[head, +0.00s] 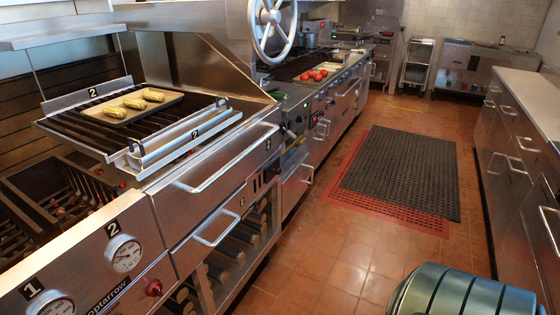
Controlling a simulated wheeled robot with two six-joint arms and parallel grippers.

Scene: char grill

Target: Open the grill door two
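The front of the char grill runs along the left side in the head view. Its upper steel door (228,172) has a long bar handle (226,160) and looks shut. Another "2" label (113,228) is above the dial gauge (123,254), and a further one is on the steel front of the grate (195,134). I cannot tell for sure which front is door two. Neither of my grippers is in view.
A tray (119,121) with several corn cobs (133,103) lies on the raised grate. A spoked wheel (272,25) is above. Red tomatoes (314,75) lie farther back. Mats (400,175) cover the floor. A dark green rounded object (450,292) is bottom right.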

